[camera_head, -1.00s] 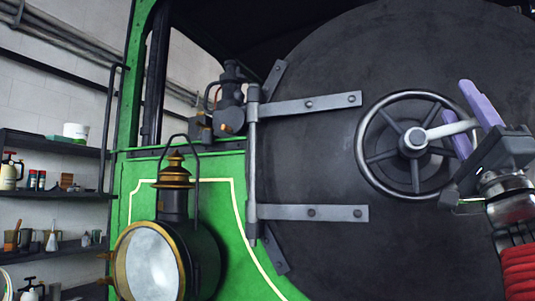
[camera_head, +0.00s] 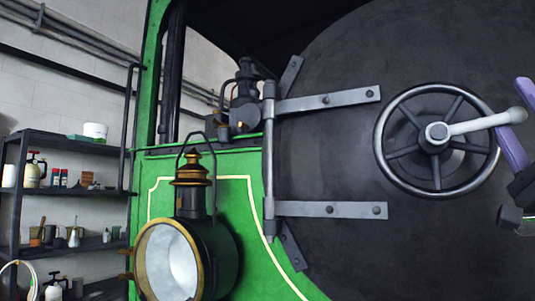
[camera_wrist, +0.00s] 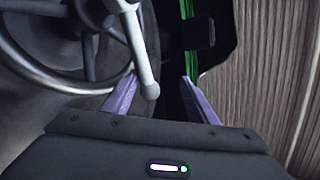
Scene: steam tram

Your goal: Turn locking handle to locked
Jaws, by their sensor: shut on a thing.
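The locking handle (camera_head: 482,125) is a pale grey metal lever on the hub in front of a spoked handwheel (camera_head: 384,150) on the dark round smokebox door (camera_head: 330,120). The lever points right and slightly up, with its rounded end past the wheel rim. My gripper (camera_head: 519,118) is at that end, at the right picture edge, its purple fingers partly cut off. In the wrist view my gripper (camera_wrist: 159,80) has the handle (camera_wrist: 143,62) between its fingers, nearer the left one. It is shut on the handle near its end. The wheel (camera_wrist: 55,82) shows at upper left.
A brass-topped lamp (camera_head: 168,262) stands out in front of the green bodywork (camera_head: 235,195). Strap hinges (camera_head: 330,209) cross the door's left part. Shelves (camera_head: 70,247) with bottles and cans stand far left. The wheel rim is close beside my gripper.

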